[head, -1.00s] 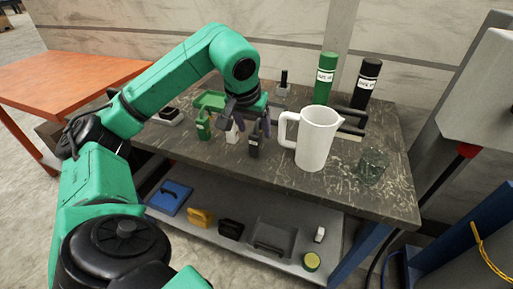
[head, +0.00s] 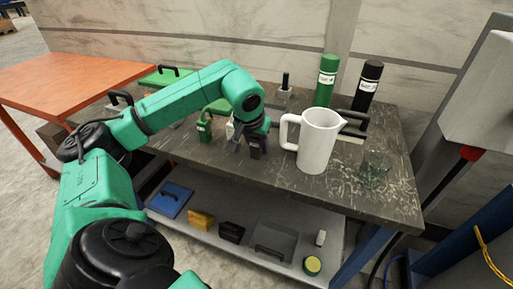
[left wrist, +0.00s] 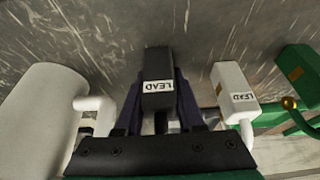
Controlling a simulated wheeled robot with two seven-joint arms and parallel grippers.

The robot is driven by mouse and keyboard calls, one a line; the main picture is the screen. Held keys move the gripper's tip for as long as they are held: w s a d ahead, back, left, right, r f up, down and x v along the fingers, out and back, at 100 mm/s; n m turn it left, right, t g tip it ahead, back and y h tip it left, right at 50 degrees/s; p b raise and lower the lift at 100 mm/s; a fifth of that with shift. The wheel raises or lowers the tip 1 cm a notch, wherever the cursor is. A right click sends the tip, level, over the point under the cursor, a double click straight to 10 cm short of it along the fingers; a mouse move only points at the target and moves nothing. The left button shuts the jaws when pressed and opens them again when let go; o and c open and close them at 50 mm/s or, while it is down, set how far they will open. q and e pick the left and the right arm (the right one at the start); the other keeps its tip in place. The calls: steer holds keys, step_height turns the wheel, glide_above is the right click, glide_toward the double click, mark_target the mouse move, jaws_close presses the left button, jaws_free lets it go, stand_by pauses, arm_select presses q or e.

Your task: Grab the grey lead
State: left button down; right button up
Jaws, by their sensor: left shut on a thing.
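The grey lead, a dark block with a white LEAD label (left wrist: 157,75), sits between the two fingers of my left gripper (head: 252,139) in the left wrist view. The fingers are shut on its sides. In the head view the fingers hide most of it, and I cannot tell whether it touches the tabletop. A white lead (left wrist: 233,85) stands just to the right of it in the left wrist view, apart from the fingers. A green lead-like block (head: 204,127) stands farther left in the head view. My right gripper is not in view.
A white pitcher (head: 318,142) stands close to the right of the gripper, with a glass beaker (head: 374,168) beyond. Green (head: 325,82) and black (head: 367,86) bottles stand behind on the dark table (head: 300,190). The table's front strip is clear.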

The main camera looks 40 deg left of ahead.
arm_select(q)
steer(key=shift+r, duration=0.6)
step_height(320, 180, up, 19)
steer(key=p, duration=0.6)
